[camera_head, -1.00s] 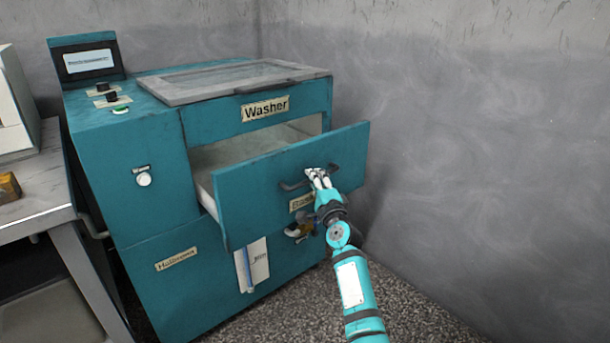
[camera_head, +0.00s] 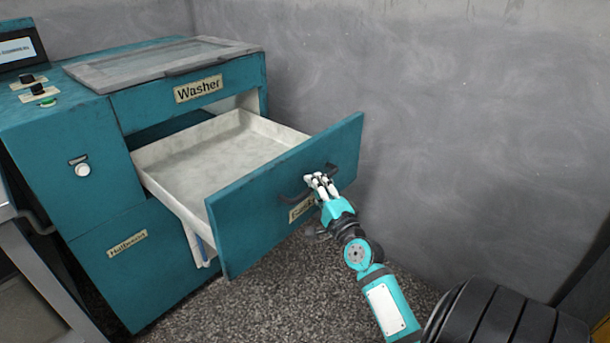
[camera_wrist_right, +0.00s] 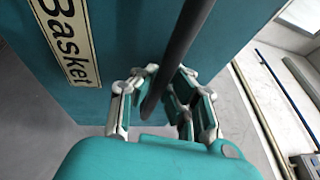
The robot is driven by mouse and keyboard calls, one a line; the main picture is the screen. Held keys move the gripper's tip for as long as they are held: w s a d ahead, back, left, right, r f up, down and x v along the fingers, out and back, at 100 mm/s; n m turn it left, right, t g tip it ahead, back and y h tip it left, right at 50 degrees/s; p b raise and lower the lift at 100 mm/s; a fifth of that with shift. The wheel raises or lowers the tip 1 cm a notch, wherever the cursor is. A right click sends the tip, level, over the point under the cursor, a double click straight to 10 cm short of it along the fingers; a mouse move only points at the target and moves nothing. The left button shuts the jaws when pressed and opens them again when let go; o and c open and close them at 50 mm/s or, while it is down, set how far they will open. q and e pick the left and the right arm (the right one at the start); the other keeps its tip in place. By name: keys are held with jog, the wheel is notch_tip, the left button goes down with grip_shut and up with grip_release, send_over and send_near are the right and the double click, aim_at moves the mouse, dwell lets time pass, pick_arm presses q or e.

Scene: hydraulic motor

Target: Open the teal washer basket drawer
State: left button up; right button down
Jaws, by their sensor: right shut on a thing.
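The teal washer (camera_head: 60,140) stands at the left in the head view, with a "Washer" label on its upper front. Its basket drawer (camera_head: 270,205) is pulled well out, and the pale, empty tray (camera_head: 235,145) behind the teal front shows. My right gripper (camera_head: 320,184) is shut on the drawer's dark handle (camera_head: 294,197). In the right wrist view the fingers close around the handle bar (camera_wrist_right: 181,50), beside the "Basket" label (camera_wrist_right: 70,35). My left gripper is not in view.
A grey wall (camera_head: 440,130) rises close behind and to the right of the drawer. Speckled floor (camera_head: 270,295) is clear in front of the washer. A grey table (camera_head: 35,270) stands at the far left. A dark ribbed object shows at the lower right.

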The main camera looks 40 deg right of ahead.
jog(key=shift+s+a+f, duration=0.1)
jog(key=shift+f, duration=0.1)
jog(key=c, duration=1.3)
grip_release()
jog(key=shift+r, duration=0.1)
jog(key=shift+c, duration=0.2)
jog(key=v, duration=0.7)
jog(key=shift+s, duration=0.2)
jog(key=shift+a, duration=0.15)
